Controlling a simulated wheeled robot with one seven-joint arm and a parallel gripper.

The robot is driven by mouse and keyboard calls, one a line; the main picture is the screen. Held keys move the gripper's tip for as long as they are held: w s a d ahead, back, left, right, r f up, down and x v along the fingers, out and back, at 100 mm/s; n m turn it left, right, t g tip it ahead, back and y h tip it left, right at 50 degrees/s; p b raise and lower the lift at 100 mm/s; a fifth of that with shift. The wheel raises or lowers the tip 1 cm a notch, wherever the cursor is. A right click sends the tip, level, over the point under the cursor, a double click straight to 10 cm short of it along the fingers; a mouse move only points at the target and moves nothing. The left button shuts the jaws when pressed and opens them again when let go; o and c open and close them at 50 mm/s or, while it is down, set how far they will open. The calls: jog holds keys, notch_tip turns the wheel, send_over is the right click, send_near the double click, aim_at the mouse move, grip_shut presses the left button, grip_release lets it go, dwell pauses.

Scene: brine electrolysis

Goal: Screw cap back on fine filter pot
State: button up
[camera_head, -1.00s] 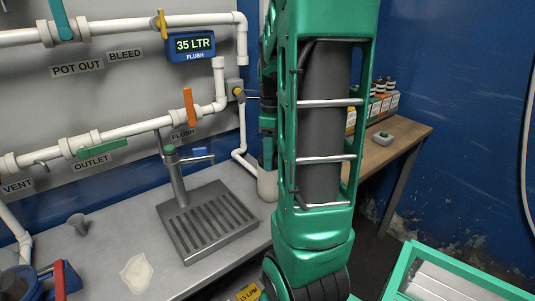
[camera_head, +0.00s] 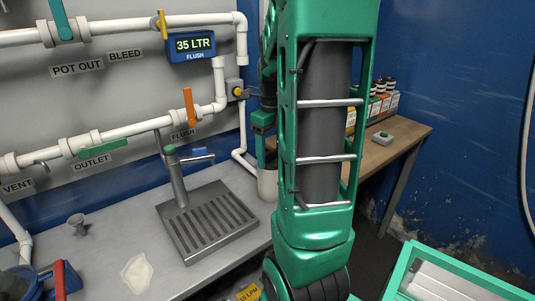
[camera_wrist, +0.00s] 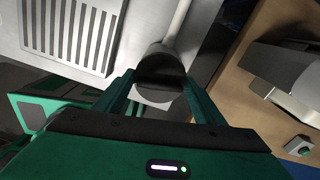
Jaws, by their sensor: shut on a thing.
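The white filter pot (camera_head: 267,184) stands upright at the right end of the bench, partly behind my arm, with a white pipe beside it. My gripper (camera_head: 261,152) is above the pot in the head view, fingers pointing down. In the wrist view my gripper (camera_wrist: 160,78) has its green fingers on either side of a dark rounded thing, which I take for the cap (camera_wrist: 160,66). The gripper is shut on it. A pale rounded surface (camera_wrist: 153,97) shows just below the dark part. I cannot tell whether cap and pot touch or whether threads engage.
A grey drain tray with a tap (camera_head: 207,222) stands left of the pot. White pipes with valve handles run along the wall panel. A wooden table (camera_head: 405,133) with small boxes stands behind at right. A green-framed case (camera_head: 455,275) is at lower right.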

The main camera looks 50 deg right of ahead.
jog(key=shift+w+d+r+m, duration=0.1)
jog(key=shift+w+m, duration=0.1)
jog(key=shift+m, duration=1.1)
jog(key=o, duration=1.3)
jog(key=shift+o, duration=0.2)
jog(key=shift+s, duration=0.1)
notch_tip(320, 180, up, 11)
jog(key=shift+f, duration=0.2)
